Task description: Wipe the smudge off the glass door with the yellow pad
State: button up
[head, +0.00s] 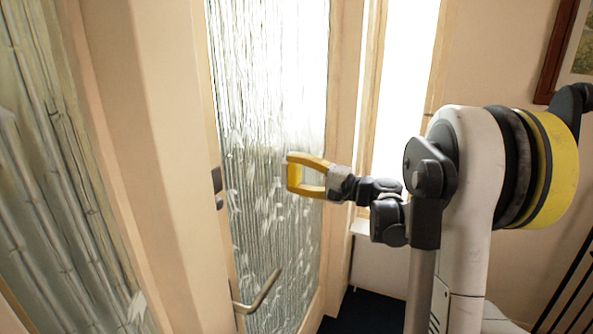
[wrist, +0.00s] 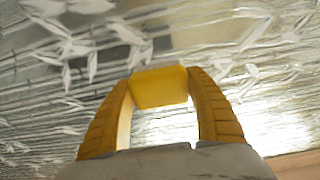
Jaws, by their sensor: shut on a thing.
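The glass door (head: 262,90) has a pale frame and a ribbed pane with a whitish bamboo-leaf pattern. My gripper (head: 296,174) has yellow fingers and is in front of the pane, right of its middle. In the wrist view the fingers are shut on the yellow pad (wrist: 160,87), a small block held between the fingertips. The patterned glass (wrist: 60,110) fills the background there. I cannot tell whether the pad touches the glass. I cannot tell the smudge apart from the leaf pattern and the bright glare.
A metal door handle (head: 258,293) sticks out low on the door, with a dark lock fitting (head: 217,187) above it. Another bamboo-patterned pane (head: 45,170) is at the left. A bright narrow window (head: 405,70) and a framed picture (head: 575,50) are at the right.

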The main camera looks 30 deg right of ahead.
jog(key=shift+s+a, duration=0.45)
jog(key=shift+a, duration=0.2)
jog(key=shift+s+d, duration=0.35)
jog(key=shift+d, duration=0.05)
jog(key=shift+d+v, duration=0.15)
jog(key=shift+v, duration=1.1)
jog(key=shift+d+v, duration=0.15)
jog(key=shift+v, duration=1.05)
jog(key=shift+w, duration=0.15)
jog(key=v, duration=0.3)
jog(key=shift+w+d, duration=0.1)
jog(key=shift+d, duration=0.15)
